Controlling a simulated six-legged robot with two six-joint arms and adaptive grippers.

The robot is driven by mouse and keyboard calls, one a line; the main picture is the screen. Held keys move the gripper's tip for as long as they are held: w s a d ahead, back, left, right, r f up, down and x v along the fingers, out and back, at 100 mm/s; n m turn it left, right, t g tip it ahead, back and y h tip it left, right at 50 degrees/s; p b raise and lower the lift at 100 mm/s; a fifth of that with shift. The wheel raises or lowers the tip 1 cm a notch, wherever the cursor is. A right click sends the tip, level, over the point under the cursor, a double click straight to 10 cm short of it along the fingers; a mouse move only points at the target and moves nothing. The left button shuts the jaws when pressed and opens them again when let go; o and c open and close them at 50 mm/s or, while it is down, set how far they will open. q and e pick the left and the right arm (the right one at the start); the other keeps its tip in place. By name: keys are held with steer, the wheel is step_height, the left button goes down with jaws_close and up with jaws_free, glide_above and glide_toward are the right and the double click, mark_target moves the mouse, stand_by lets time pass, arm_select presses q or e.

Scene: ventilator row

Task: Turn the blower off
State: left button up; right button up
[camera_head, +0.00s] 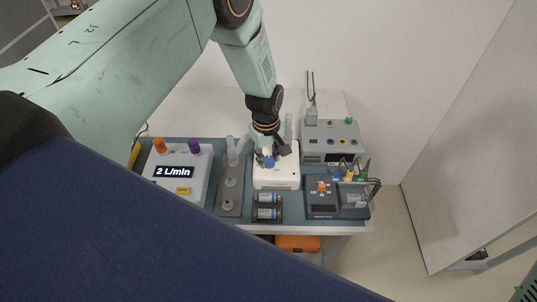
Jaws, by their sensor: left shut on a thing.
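A white box (276,179) stands near the middle of the table, with a blue knob (270,162) on its top. My left gripper (269,156) comes down from above and is shut on the blue knob. The gripper and wrist partly cover the top of the box. I cannot read any mark around the knob, and no label shows which device is the blower. My right gripper is not in view.
Left stands a grey unit (180,177) reading "2 L/min", with orange and purple knobs. A plate with clear fittings (231,182) and a battery holder (267,208) are close by. Right are a dark unit (321,199) with an orange knob and a grey unit (332,143).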

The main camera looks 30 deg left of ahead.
mark_target(267, 161)
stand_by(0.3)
arm_select(q)
steer(key=o, duration=1.1)
steer(key=shift+o, duration=0.2)
steer(key=shift+r, duration=0.1)
step_height(267, 161, up, 12)
steer(key=shift+s, duration=0.3)
steer(key=shift+a, duration=0.1)
